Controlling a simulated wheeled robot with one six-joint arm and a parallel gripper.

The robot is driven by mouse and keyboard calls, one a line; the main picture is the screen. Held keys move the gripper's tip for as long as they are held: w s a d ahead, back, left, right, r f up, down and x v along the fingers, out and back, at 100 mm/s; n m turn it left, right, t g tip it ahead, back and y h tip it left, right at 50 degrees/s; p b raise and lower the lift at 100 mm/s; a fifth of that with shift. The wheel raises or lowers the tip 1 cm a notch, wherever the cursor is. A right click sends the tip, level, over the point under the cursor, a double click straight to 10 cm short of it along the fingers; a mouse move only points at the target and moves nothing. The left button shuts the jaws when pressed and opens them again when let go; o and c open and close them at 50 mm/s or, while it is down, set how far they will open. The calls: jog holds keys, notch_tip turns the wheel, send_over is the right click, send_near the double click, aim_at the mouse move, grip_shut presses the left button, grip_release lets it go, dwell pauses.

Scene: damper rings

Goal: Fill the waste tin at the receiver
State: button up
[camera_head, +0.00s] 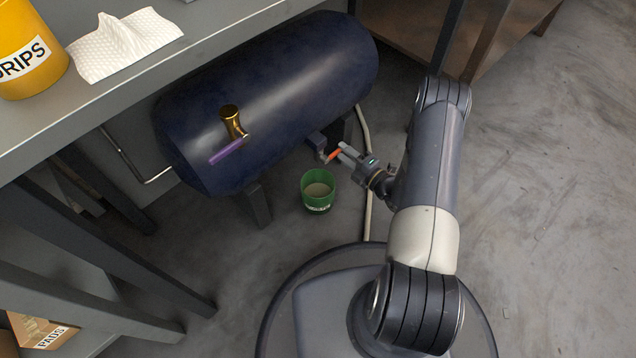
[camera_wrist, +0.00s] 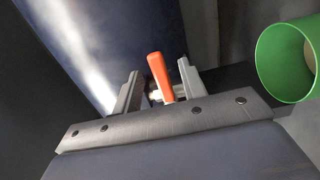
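The receiver (camera_head: 290,85) is a dark blue horizontal tank under the bench. An orange lever (camera_head: 334,156) sits at a small valve low on its right end. My gripper (camera_head: 343,151) is at this lever. In the wrist view, the orange lever (camera_wrist: 160,76) stands between the two fingers of my gripper (camera_wrist: 158,80), with a gap on both sides, so it is open. The green waste tin (camera_head: 317,204) stands upright on the floor, below and left of the valve, with something grey-beige inside. The tin (camera_wrist: 282,65) also shows at the right of the wrist view.
A brass elbow (camera_head: 231,120) with a purple lever (camera_head: 227,151) is on the tank's front. A pale hose (camera_head: 367,190) runs along the floor right of the tin.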

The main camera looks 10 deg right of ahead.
jog(key=v, duration=0.5)
jog(key=shift+s+d, duration=0.15)
jog(key=shift+s, duration=0.1)
jog(key=shift+x, duration=3.2)
jog(key=shift+x, duration=1)
jog(key=shift+s+f+m, duration=0.1)
jog(key=shift+f+m, duration=0.1)
jog(key=shift+m, duration=0.2)
jog(key=shift+f+m, duration=0.35)
jog(key=shift+m, duration=0.45)
jog(key=shift+s, duration=0.1)
